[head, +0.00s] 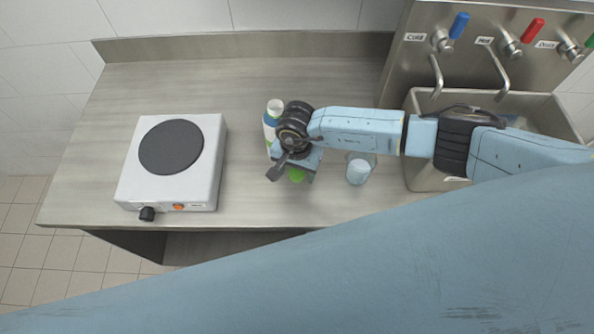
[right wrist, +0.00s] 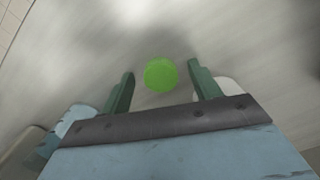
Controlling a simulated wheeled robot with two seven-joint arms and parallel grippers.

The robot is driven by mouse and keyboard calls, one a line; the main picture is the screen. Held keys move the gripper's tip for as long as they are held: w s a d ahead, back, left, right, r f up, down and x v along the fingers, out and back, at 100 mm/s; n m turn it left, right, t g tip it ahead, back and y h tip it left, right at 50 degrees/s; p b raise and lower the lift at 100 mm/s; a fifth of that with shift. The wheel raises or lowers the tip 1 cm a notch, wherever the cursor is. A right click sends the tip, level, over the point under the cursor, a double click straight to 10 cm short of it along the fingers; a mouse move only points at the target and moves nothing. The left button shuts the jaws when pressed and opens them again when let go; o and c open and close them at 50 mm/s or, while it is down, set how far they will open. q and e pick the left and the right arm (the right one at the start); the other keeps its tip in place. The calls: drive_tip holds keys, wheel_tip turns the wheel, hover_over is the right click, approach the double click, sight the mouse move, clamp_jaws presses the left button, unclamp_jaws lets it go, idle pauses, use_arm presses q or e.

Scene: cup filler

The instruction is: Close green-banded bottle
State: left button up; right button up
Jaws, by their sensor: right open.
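A white bottle (head: 271,117) stands on the counter just behind my right gripper in the head view. Blue shows on its side, with a hint of green lower down; the arm hides part of it. A round green cap (head: 296,174) lies on the counter below my right gripper. In the right wrist view the green cap (right wrist: 160,74) sits between the two fingers, with a gap on each side. My right gripper (right wrist: 161,69) is open and empty, pointing down over it. My left gripper is not in view.
A white hot plate (head: 206,155) stands at the left of the counter (head: 250,82). A pale cup (head: 358,171) stands right of the gripper, under my right arm. A metal sink (head: 420,178) with taps is at the right. The counter's back middle is clear.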

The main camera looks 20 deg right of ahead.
sight(296, 173)
drive_tip(key=c, duration=1)
drive_tip(key=shift+c, duration=0.2)
wheel_tip(296, 173, up, 10)
drive_tip(key=b, duration=0.1)
